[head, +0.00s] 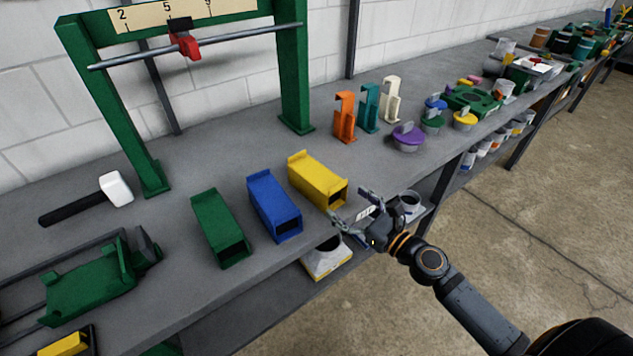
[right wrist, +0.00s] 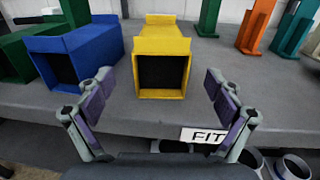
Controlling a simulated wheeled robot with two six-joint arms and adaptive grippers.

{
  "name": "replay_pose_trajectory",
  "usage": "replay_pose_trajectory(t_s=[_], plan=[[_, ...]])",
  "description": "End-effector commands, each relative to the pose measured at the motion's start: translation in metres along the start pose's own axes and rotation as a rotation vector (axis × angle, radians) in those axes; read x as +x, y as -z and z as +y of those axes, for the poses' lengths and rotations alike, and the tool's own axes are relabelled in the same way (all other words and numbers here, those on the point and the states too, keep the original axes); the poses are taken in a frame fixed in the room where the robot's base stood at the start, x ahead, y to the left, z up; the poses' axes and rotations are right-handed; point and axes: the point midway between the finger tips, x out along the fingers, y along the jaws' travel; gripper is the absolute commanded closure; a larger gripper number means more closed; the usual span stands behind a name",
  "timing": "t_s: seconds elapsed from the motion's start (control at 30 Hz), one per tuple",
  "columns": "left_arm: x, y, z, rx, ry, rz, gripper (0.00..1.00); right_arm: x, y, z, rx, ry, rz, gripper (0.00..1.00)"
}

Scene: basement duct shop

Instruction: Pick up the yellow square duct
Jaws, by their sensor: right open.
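The yellow square duct (head: 317,181) lies on the grey bench at the right end of a row of three ducts, its open end facing the bench's front edge. In the right wrist view the yellow duct (right wrist: 162,62) is straight ahead, centred between the fingers. My right gripper (head: 350,212) is at the bench's front edge, just in front of the duct's open end. It also shows in the right wrist view (right wrist: 160,108), open and empty, with its fingers apart on either side and short of the duct. My left gripper is not in view.
A blue duct (head: 274,206) lies close to the left of the yellow one, and a green duct (head: 220,228) beyond it. Orange (head: 344,117), teal and cream pieces stand behind to the right. A white FIT label (right wrist: 203,136) is at the front edge. A green frame (head: 292,70) stands behind.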

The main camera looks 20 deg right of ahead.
Motion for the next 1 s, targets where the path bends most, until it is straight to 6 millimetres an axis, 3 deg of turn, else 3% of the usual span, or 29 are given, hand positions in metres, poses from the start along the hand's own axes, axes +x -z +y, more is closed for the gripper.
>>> replay_pose_trajectory(t_s=[0.03,0.2,0.33,0.57,0.8,1.0], plan=[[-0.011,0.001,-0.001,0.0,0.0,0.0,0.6,0.005,-0.008,-0.001,0.003,0.005,-0.007,0.08],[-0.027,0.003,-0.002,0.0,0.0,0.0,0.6,0.028,-0.006,0.001,0.006,0.001,-0.002,0.08],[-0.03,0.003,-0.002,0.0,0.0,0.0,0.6,0.044,-0.003,0.001,0.002,-0.001,-0.001,0.08],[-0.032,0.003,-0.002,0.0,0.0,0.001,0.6,0.053,-0.002,0.001,0.0,-0.003,0.001,0.08],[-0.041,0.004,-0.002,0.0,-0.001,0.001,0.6,0.093,-0.001,-0.002,0.0,-0.003,0.001,0.08],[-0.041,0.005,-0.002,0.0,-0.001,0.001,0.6,0.1,0.001,-0.002,-0.001,-0.004,0.003,0.08]])
